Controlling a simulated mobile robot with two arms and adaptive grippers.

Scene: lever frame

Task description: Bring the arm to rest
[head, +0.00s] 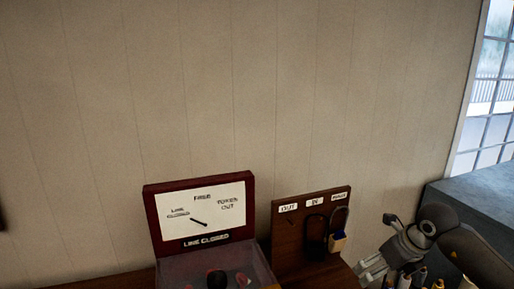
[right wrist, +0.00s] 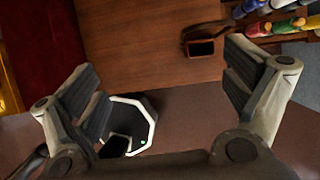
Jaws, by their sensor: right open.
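My right gripper (head: 368,270) is at the lower right in the head view, to the right of the wooden tag board. In the right wrist view its two fingers (right wrist: 168,90) stand wide apart with nothing between them. The right arm comes in from the right edge of the head view. My left gripper and arm are not in view.
A red-framed instrument box (head: 152,216) reads LINE CLOSED. Beside it a brown board (head: 288,232) carries labels and dark hanging loops. Several coloured handles (right wrist: 285,28) and a dark open holder (right wrist: 203,48) lie near the wooden surface (right wrist: 130,40).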

